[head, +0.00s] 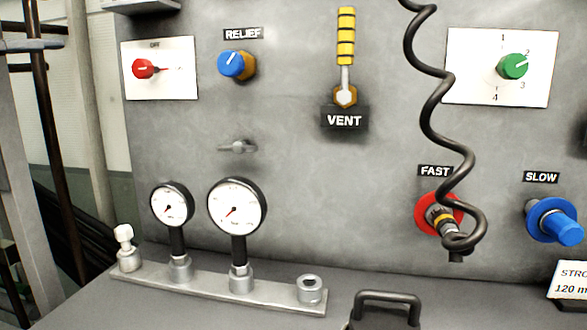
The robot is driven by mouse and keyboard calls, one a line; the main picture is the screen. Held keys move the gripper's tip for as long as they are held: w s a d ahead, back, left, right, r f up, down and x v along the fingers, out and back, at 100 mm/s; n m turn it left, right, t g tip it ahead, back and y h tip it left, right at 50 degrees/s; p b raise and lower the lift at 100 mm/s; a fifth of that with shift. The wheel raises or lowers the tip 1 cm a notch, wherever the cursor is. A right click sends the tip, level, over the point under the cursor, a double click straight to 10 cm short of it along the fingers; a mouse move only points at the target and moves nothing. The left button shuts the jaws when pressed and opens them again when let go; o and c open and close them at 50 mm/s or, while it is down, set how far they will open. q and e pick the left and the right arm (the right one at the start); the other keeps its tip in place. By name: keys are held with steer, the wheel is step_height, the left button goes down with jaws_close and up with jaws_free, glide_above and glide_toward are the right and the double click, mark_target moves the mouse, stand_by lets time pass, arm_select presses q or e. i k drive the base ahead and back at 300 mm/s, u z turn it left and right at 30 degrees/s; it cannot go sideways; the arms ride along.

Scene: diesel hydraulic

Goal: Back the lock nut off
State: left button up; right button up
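The blue RELIEF knob (231,63) sticks out of the grey panel under its RELIEF label (243,34). A brass-coloured nut (247,66) sits around its stem, between the knob and the panel. The knob hides part of the nut, and I cannot tell whether it is tight against the panel. Another brass nut (346,96) is at the base of the yellow-handled VENT lever (346,38), which points up. Neither of my grippers shows in the head view.
Two gauges (237,206) (172,203) stand on a metal bar below the RELIEF knob. A small grey tap (238,147) sits above them. A coiled black cable (437,105) hangs in front of the panel to the red FAST coupling (428,214). Space before the RELIEF knob looks clear.

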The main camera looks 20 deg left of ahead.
mark_target(240, 147)
steer(key=k, duration=1)
